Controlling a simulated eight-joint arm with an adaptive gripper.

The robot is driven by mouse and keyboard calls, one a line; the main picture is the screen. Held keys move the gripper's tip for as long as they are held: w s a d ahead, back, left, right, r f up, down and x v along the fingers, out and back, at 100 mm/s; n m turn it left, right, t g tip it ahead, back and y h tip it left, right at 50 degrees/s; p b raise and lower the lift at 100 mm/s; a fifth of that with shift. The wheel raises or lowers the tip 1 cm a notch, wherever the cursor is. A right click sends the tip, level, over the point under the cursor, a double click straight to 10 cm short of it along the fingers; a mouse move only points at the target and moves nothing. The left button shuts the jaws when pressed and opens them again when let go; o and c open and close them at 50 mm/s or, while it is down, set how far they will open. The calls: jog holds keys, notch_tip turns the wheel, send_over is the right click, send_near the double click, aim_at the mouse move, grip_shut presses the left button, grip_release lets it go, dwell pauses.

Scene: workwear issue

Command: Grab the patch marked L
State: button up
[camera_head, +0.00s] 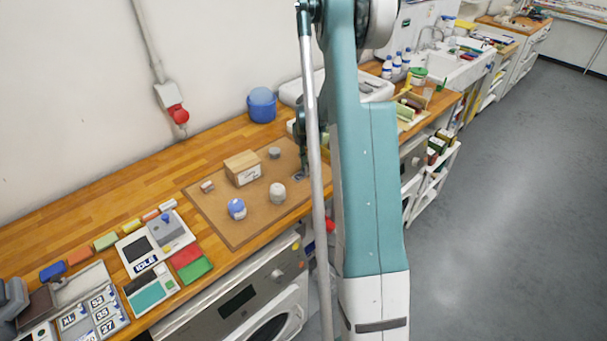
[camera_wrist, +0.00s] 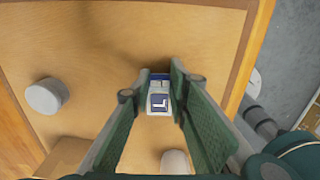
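The patch marked L (camera_wrist: 160,103) is a small white and dark blue piece with a dark letter square. In the wrist view it shows between the two fingers of my gripper (camera_wrist: 161,76), close to both tips; whether they touch it cannot be told. The fingers are apart, with a gap about as wide as the patch. In the head view my gripper (camera_head: 304,168) points down at the right part of the brown mat (camera_head: 225,225), and a bluish bit of the patch (camera_head: 299,177) shows below it. My arm hides the area to the right.
On the mat stand a cardboard box (camera_head: 243,174), a blue-topped jar (camera_head: 237,209), a pale jar (camera_head: 277,194), a grey cylinder (camera_head: 274,153) and a small pinkish block (camera_head: 207,186). A blue tub (camera_head: 262,105) stands behind. The mat's front middle is bare.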

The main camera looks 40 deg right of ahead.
dwell(0.4)
notch_tip(320, 180, up, 10)
dwell(0.7)
